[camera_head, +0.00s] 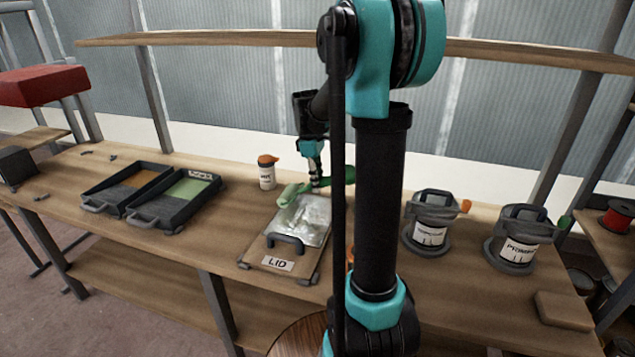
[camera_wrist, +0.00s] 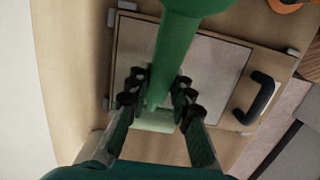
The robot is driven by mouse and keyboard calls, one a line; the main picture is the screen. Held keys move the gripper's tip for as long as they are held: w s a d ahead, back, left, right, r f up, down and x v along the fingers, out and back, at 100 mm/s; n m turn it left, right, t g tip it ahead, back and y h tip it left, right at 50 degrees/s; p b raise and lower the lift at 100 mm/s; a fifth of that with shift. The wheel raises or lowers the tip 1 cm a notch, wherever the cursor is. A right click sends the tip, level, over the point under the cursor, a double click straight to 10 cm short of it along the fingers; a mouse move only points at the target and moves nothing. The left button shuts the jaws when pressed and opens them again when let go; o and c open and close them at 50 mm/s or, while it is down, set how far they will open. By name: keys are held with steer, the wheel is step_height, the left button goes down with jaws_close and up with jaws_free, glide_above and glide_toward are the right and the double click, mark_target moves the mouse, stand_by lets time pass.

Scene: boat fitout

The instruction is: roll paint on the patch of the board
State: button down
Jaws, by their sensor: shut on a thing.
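The board (camera_head: 303,272) lies on the bench, with a dark handle and a "LID" label at its near end. Its patch (camera_head: 309,225) is pale and glossy in the head view; in the wrist view the patch (camera_wrist: 215,68) is partly hidden by my gripper. My gripper (camera_head: 315,181) is shut on the handle of a green roller (camera_wrist: 178,45) in the wrist view (camera_wrist: 158,95). The pale green roller head (camera_head: 290,194) is at the far left end of the patch. I cannot tell whether it touches the board.
Two dark trays stand left, one with orange paint (camera_head: 140,178), one with green (camera_head: 188,190). An orange-capped bottle (camera_head: 267,174) stands behind the board. Two labelled pots (camera_head: 428,236) (camera_head: 515,250) stand right. A wooden rail (camera_head: 220,39) runs above the bench.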

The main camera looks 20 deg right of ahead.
steer(key=shift+f, duration=0.95)
steer(key=shift+s+d+r, duration=0.1)
steer(key=shift+s+d, duration=0.6)
steer(key=shift+d, duration=0.35)
steer(key=shift+s+d, duration=0.65)
steer(key=shift+d, duration=0.35)
steer(key=shift+s+d, duration=0.7)
steer(key=shift+d, duration=0.3)
steer(key=shift+s+d, duration=0.65)
steer(key=shift+d, duration=0.3)
steer(key=s+d, duration=0.1)
steer(key=d, duration=0.1)
steer(key=s+d, duration=0.1)
steer(key=d, duration=0.1)
steer(key=shift+s, duration=0.3)
